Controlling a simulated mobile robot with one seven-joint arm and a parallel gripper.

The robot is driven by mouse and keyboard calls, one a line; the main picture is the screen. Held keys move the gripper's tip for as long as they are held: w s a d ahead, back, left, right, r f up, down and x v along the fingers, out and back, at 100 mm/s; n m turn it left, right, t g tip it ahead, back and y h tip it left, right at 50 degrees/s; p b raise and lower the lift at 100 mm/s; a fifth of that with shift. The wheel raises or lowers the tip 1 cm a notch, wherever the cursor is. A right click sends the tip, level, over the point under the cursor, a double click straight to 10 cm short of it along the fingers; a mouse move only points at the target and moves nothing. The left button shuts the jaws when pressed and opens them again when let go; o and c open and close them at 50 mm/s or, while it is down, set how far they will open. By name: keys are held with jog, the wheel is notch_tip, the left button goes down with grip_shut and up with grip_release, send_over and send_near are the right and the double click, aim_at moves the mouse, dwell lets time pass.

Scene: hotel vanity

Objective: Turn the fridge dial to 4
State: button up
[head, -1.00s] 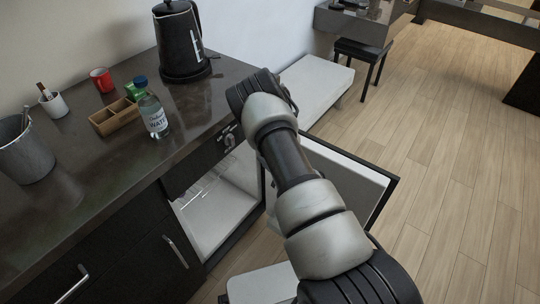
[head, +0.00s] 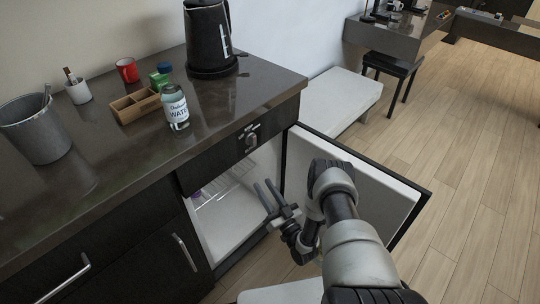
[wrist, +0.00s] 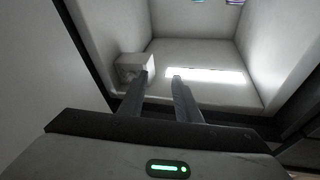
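The fridge dial (head: 251,141) is a small grey knob on the dark panel just above the open fridge. Pale marks show around it, too small to read, so I cannot tell its setting. The fridge (head: 232,214) has a white interior, and its door (head: 377,192) stands open to the right. My gripper (head: 265,192) is in front of the fridge opening, below the dial and apart from it. Its two fingers are spread with nothing between them. In the wrist view, my gripper (wrist: 161,79) points into the white fridge interior (wrist: 200,55); the dial is not visible there.
A red mug (head: 127,70) and grey bucket (head: 38,133) are further left. A white block (wrist: 128,68) sits inside the fridge. Floor is open at right.

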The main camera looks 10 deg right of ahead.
jog(key=d+f+m+t+h+b, duration=0.2)
jog(key=d+m+t+h, duration=0.25)
jog(key=m, duration=0.45)
jog(key=x, duration=1.7)
jog(key=shift+d+r+m+t+h, duration=0.35)
jog(key=shift+m+h, duration=0.05)
jog(key=shift+h, duration=0.05)
jog(key=shift+w, duration=0.15)
grip_shut()
jog(key=shift+m, duration=0.4)
